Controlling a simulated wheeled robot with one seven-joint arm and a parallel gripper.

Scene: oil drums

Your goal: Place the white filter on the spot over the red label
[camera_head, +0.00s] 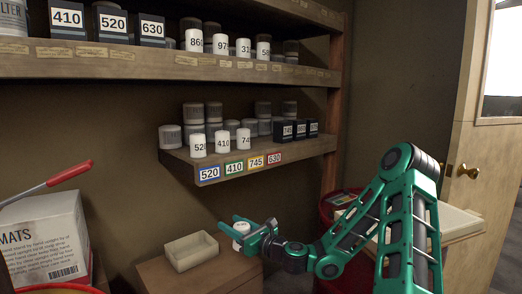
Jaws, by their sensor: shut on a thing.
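The white filter (241,231) is a small white can in my gripper (238,234). My gripper is shut on it, low in front of the wall and just above or beside the brown cabinet top. Whether the can touches the cabinet, I cannot tell. The red label (274,159), reading 630, is the rightmost of the coloured labels on the lower shelf's front edge. The shelf top above it (272,146) shows bare board near the front. My gripper is below and left of this label in the picture.
White filters stand on the lower shelf (182,158): 520 (198,146), 410 (223,143), 745 (243,141). Black boxes (287,130) stand at its right. The upper shelf (150,66) overhangs. An open tray (190,250) sits on the cabinet (225,273); a red drum (328,207) stands right.

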